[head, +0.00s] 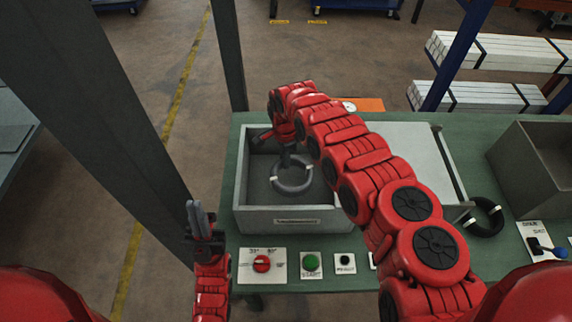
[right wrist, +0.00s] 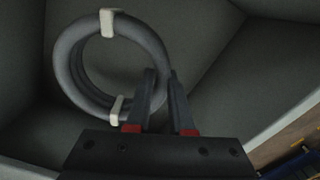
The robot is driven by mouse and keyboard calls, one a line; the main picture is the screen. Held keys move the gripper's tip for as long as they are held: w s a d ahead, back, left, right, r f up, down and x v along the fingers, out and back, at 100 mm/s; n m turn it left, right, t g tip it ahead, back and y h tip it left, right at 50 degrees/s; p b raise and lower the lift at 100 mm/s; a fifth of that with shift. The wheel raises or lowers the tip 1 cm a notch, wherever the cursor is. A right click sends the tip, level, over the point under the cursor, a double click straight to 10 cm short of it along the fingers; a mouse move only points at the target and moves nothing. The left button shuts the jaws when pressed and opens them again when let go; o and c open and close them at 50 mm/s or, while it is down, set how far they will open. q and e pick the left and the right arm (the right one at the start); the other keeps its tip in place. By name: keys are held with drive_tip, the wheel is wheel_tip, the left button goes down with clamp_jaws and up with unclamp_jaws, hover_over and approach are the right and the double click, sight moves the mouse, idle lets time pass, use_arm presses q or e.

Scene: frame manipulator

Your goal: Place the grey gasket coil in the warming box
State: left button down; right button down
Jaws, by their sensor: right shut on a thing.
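The grey gasket coil (head: 292,190) is a ring with white ties. It is inside the open grey warming box (head: 255,216), whose front wall bears a label. My right gripper (head: 286,153) reaches down into the box and is shut on the coil's rim. The right wrist view shows the coil (right wrist: 68,70) at the fingers (right wrist: 162,80), with the box walls around it. Whether the coil touches the box floor is unclear. My left gripper (head: 200,212) points up, empty, left of the green table; its finger gap is unclear.
A pale panel (head: 408,140) adjoins the box on the right. A black coil (head: 484,218) lies right of it, near a grey bin (head: 535,165). A red knob (head: 262,264), green button (head: 311,262) and blue-handled switch (head: 545,248) line the table's front.

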drive_tip(key=shift+f, duration=0.2)
wheel_tip(320, 180, down, 3)
drive_tip(key=shift+s+f+b, duration=0.15)
drive_tip(key=shift+b, duration=0.45)
drive_tip(key=shift+d+f, duration=0.1)
drive_tip(key=shift+f, duration=0.15)
drive_tip(key=c, duration=0.8)
unclamp_jaws()
